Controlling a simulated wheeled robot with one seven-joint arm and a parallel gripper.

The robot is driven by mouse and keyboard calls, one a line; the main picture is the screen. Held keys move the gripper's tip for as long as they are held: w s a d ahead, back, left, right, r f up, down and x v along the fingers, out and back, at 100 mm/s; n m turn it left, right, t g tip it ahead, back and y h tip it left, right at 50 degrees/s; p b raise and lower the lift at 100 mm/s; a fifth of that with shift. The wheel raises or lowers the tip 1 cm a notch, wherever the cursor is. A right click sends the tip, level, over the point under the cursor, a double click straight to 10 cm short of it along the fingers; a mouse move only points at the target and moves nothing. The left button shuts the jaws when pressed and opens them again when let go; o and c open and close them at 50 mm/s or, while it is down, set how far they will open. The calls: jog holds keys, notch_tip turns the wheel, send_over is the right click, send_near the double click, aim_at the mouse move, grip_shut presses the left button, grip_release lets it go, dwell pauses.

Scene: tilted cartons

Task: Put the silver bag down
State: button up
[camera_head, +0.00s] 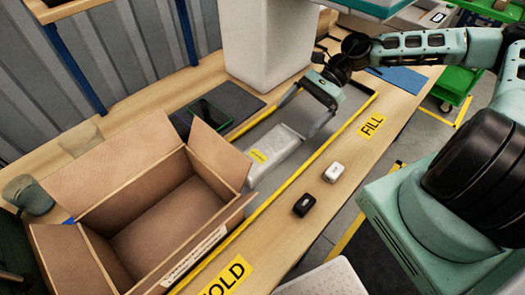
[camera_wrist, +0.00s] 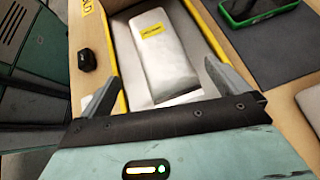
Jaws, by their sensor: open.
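The silver bag (camera_head: 272,150), pale silver-grey with a yellow label, lies flat in the yellow-edged area (camera_head: 319,157) of the table. It also shows in the wrist view (camera_wrist: 165,72) between and beyond my fingers. My gripper (camera_head: 298,120) is open at the far end of the bag, its fingers apart on either side. In the wrist view my gripper (camera_wrist: 161,72) shows gaps between both fingers and the bag.
An open, empty brown carton (camera_head: 160,215) stands at the left. A black small item (camera_head: 303,204) and a white one (camera_head: 333,172) lie right of the yellow edge. A green-edged device (camera_head: 210,115) lies on a dark mat behind. A FILL label (camera_head: 371,126) marks the table.

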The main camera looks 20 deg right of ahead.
aim_at(271, 146)
jog(key=p+x, duration=0.1)
jog(key=x, duration=0.9)
jog(key=shift+s+a+f, duration=0.2)
jog(key=shift+s+f, duration=0.05)
jog(key=c, duration=0.9)
jog(key=shift+r, duration=0.1)
jog(key=shift+c, duration=0.3)
